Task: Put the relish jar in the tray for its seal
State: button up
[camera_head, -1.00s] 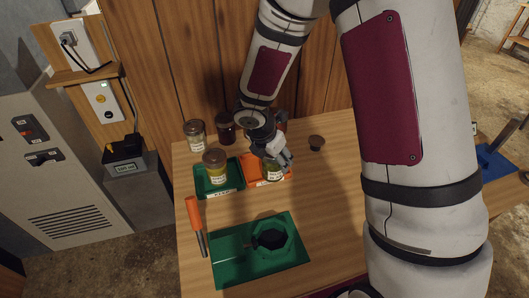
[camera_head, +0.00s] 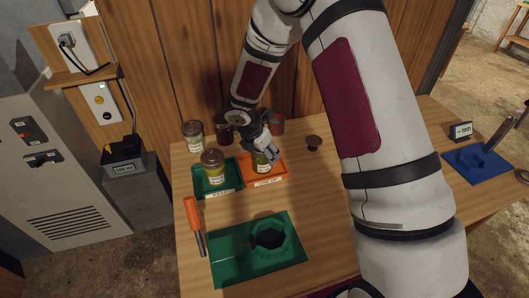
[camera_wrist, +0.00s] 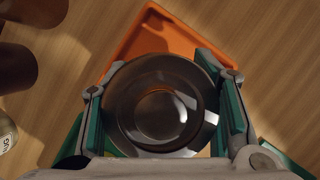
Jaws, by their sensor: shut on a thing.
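My gripper (camera_head: 262,152) is shut on a glass jar (camera_head: 262,168) with yellowish-green contents and a pale label. The jar is upright at the orange tray (camera_head: 277,180); I cannot tell whether it touches the tray floor. In the wrist view the jar's dark round lid (camera_wrist: 160,105) sits between my two fingers, with the orange tray (camera_wrist: 150,35) beneath and beyond it. A similar jar with a brown lid (camera_head: 213,165) stands in the green tray (camera_head: 203,192) just left. The labels are too small to read, so I cannot tell which is relish.
A pale jar (camera_head: 193,135) and a dark jar (camera_head: 224,128) stand behind the trays.

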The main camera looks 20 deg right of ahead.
jog(key=shift+f, duration=0.15)
jog(key=o, duration=1.7)
